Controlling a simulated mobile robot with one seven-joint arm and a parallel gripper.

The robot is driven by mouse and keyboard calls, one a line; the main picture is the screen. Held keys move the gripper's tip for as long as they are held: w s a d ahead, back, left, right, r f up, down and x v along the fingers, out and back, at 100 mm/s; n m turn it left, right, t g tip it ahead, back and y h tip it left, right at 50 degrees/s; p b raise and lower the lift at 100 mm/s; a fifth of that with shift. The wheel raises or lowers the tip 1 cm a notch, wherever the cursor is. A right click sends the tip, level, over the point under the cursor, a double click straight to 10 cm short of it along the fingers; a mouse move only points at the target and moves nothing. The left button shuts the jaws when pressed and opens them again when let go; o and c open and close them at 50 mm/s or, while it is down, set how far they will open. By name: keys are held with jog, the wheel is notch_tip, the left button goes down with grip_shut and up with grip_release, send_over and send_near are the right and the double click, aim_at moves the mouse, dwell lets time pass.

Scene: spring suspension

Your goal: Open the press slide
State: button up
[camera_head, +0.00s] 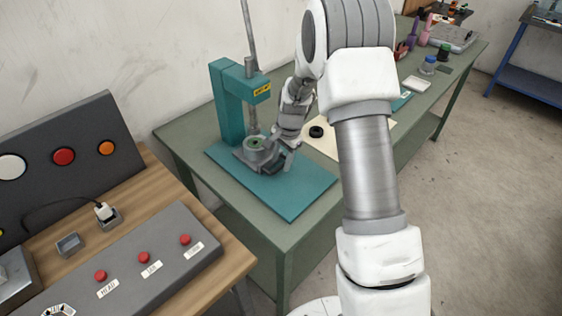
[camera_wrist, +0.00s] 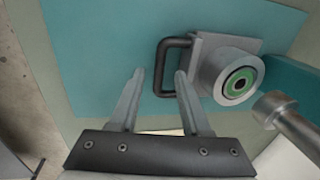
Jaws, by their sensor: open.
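The press slide (camera_wrist: 208,48) is a grey block with a round cup on top, green inside. Its black handle (camera_wrist: 163,66) sticks out to the left in the wrist view. In the head view the slide's cup (camera_head: 256,143) sits beneath the ram of the teal press (camera_head: 228,104). My gripper (camera_wrist: 159,75) is open, with its two fingers pointing at the handle. In the wrist view the fingertips lie near the handle's near end, one on each side of it. I cannot tell whether they touch it. In the head view my wrist partly hides the slide.
The press ram (camera_wrist: 283,112) is close to the right of the slide in the wrist view. The teal base plate (camera_head: 292,209) is bare toward its front right. A wooden desk with a button panel (camera_head: 150,262) stands at the left. A black ring (camera_head: 316,131) lies on a pale sheet behind.

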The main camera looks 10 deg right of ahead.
jog(key=shift+w+f, duration=0.1)
jog(key=shift+f, duration=0.55)
grip_shut()
dwell(1.0)
